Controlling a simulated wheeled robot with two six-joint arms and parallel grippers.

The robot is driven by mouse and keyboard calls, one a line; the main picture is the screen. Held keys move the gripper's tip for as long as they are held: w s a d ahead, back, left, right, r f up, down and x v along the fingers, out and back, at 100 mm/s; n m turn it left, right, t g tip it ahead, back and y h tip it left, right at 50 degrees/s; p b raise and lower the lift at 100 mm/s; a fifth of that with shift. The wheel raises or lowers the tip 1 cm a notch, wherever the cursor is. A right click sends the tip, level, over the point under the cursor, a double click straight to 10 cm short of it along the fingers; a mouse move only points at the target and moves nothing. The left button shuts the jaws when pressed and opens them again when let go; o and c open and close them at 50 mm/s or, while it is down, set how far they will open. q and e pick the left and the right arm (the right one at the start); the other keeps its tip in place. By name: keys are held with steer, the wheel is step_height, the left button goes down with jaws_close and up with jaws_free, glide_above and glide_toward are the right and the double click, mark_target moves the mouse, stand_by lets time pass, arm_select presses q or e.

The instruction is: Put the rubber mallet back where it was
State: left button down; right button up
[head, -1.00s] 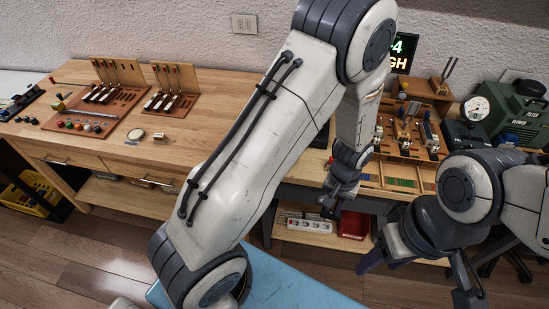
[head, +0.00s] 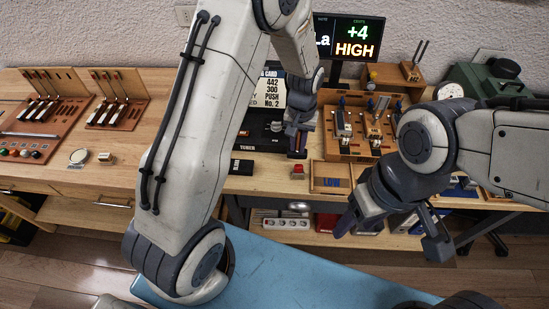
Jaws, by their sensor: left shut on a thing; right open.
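My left gripper (head: 297,152) is over the back of the bench, in front of the card stand and left of the wooden rack. It is shut on a small dark thing, which seems to be the rubber mallet; the fingers hide most of it and its outline is unclear. My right gripper (head: 390,236) hangs in front of the bench's front edge at the right. Its two fingers are spread wide and nothing is between them. No other mallet can be made out.
The wooden rack (head: 356,149) holds several upright parts. A LOW tray (head: 333,178) lies in front of it. The tuner screen (head: 345,40) reads +4 HIGH. A round disc (head: 78,157) lies on the left bench.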

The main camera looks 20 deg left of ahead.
arm_select(q)
steer(key=a+f+p, duration=0.1)
steer(key=a+f, duration=0.1)
steer(key=s+a+f+p, duration=0.1)
steer(key=a+f, duration=0.1)
steer(key=f, duration=0.1)
steer(key=s+a+f+p, duration=0.1)
steer(key=a+f, duration=0.1)
steer(key=f, duration=0.1)
steer(key=shift+a, duration=0.25)
steer(key=shift+f, duration=0.15)
steer(key=shift+f, duration=0.2)
steer(key=c, duration=0.8)
jaws_free()
